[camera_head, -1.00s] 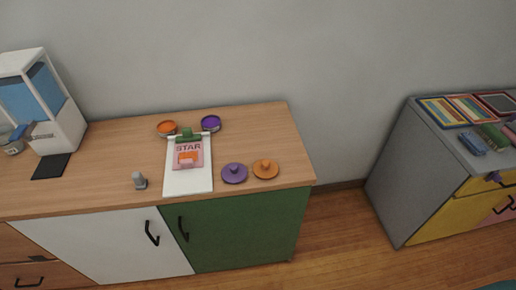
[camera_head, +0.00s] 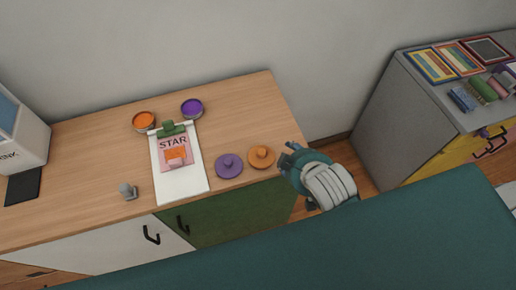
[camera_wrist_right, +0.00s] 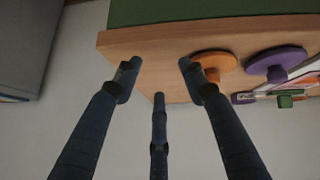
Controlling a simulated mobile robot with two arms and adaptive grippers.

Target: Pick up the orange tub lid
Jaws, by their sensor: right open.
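The orange tub lid (camera_head: 261,157), a disc with a raised knob, lies flat on the wooden cabinet top near its right front corner. My right gripper (camera_head: 286,160) is just to the right of it at the cabinet's edge, open and empty. In the right wrist view the three fingers (camera_wrist_right: 157,78) are spread, and the orange lid (camera_wrist_right: 214,62) is beside one fingertip, not between the fingers. I cannot tell whether that fingertip touches it. My left gripper is not in view.
A purple lid (camera_head: 229,166) lies close to the left of the orange one. Behind are an orange tub (camera_head: 144,121) and a purple tub (camera_head: 191,108). A white clipboard (camera_head: 183,185) and a grey stamp-like object (camera_head: 128,191) are further left. A grey cabinet (camera_head: 400,140) stands right.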

